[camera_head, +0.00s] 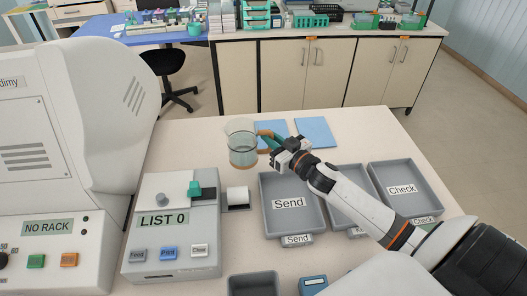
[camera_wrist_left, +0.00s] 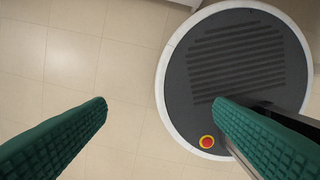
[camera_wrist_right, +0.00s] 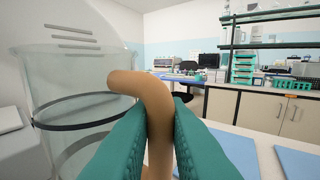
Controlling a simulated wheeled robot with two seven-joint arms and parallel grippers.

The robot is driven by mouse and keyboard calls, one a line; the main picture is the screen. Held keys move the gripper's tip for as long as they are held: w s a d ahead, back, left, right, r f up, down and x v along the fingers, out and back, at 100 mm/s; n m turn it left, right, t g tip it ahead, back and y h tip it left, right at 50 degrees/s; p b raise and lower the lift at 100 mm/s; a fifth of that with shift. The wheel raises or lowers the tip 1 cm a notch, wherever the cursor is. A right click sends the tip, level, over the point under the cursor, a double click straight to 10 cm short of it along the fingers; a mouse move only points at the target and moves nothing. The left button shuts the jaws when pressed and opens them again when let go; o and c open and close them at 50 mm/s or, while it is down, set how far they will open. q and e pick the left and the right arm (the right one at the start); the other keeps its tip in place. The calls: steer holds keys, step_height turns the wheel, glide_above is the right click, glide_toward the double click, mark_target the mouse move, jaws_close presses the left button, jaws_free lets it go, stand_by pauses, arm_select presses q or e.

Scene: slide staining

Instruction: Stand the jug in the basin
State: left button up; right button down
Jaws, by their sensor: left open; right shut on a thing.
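The jug (camera_head: 242,146) is a clear vessel with a dark ring around its middle and a brown handle. It looks upright near the back of the table; I cannot tell whether its base touches the top. My right gripper (camera_head: 277,148) is shut on the handle. In the right wrist view the handle (camera_wrist_right: 155,95) is between the green fingers (camera_wrist_right: 160,110), and the jug wall (camera_wrist_right: 75,90) is to the left. My left gripper (camera_wrist_left: 160,103) is open and empty over the floor. No container is clearly marked as the basin; a plain grey one (camera_head: 253,274) is at the front edge.
Grey trays marked Send (camera_head: 268,222) and Check (camera_head: 378,178) lie on the table, with another tray between them. Blue mats (camera_head: 314,131) lie behind. A LIST 0 device (camera_head: 170,243) and a large white machine (camera_head: 100,130) stand at the left.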

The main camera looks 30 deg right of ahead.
mark_target(270, 151)
steer(key=shift+w+a+f, duration=0.1)
steer(key=shift+f, duration=2.55)
steer(key=shift+f, duration=0.15)
steer(key=c, duration=1.4)
jaws_free()
